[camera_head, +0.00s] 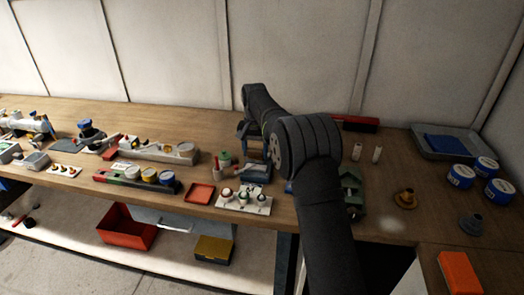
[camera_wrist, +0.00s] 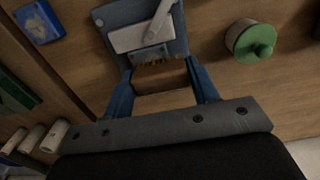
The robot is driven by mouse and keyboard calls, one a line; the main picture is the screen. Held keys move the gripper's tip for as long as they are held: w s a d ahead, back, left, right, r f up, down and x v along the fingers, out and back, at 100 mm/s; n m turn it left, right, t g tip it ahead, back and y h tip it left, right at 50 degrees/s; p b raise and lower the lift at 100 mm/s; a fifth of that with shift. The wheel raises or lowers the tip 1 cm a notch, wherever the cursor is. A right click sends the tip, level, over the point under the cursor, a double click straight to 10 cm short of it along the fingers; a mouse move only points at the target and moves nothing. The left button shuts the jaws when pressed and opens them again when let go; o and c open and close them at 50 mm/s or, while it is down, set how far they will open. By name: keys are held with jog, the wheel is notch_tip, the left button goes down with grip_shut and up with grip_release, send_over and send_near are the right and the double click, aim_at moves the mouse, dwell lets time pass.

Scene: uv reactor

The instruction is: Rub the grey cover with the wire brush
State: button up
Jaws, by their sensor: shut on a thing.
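In the wrist view, my gripper (camera_wrist: 160,73) has its blue fingers shut on the wire brush (camera_wrist: 160,79), a brown block between the fingertips. Its short orange-brown bristles point away from the wrist. They are at the near edge of the grey cover (camera_wrist: 140,37); I cannot tell whether they touch it. The cover is a light grey plate with a grey bar across it, set in a blue body (camera_wrist: 108,13).
A green-lidded jar (camera_wrist: 250,40) stands near the blue body. A blue box (camera_wrist: 39,20) lies on the other side. In the head view, a white tray with knobs (camera_head: 243,201) and a red tray (camera_head: 200,194) are at the front. White cylinders (camera_head: 377,154) stand right of my arm.

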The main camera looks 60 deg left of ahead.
jog(key=shift+s+a, duration=0.6)
jog(key=shift+s, duration=0.05)
jog(key=shift+w+d, duration=1.55)
jog(key=shift+w, duration=0.05)
jog(key=shift+w+d, duration=0.35)
jog(key=shift+d, duration=0.2)
jog(key=shift+s+a, duration=1.95)
jog(key=shift+w+d, duration=1.95)
jog(key=shift+d, duration=0.05)
notch_tip(320, 180, up, 8)
jog(key=shift+r, duration=0.1)
